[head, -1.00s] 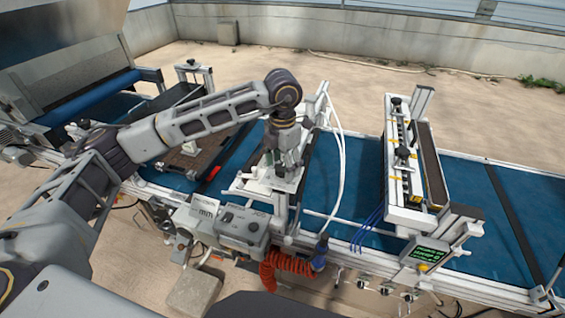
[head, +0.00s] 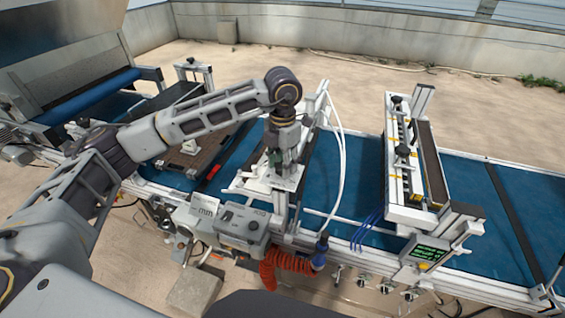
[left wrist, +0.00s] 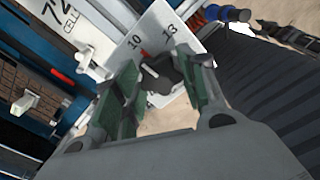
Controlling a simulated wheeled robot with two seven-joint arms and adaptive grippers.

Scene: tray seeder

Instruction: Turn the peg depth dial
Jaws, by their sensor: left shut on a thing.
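The peg depth dial (left wrist: 163,76) is a dark lobed knob on a white scale plate (left wrist: 150,40) printed with 10 and 13, with a red mark between the numbers. In the left wrist view my left gripper (left wrist: 162,86) has its green-padded fingers on both sides of the knob and is shut on it. In the head view my left gripper (head: 281,163) points down at the light plate (head: 289,179) over the blue belt. The gripper hides the dial there. My right gripper is not in view.
A grey control box (head: 243,228) and a coiled red hose (head: 284,263) are in front of the dial. White tubes (head: 341,150) rise just to the right. A second station (head: 404,210) stands farther right. A brown tray (head: 205,155) lies on the belt to the left.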

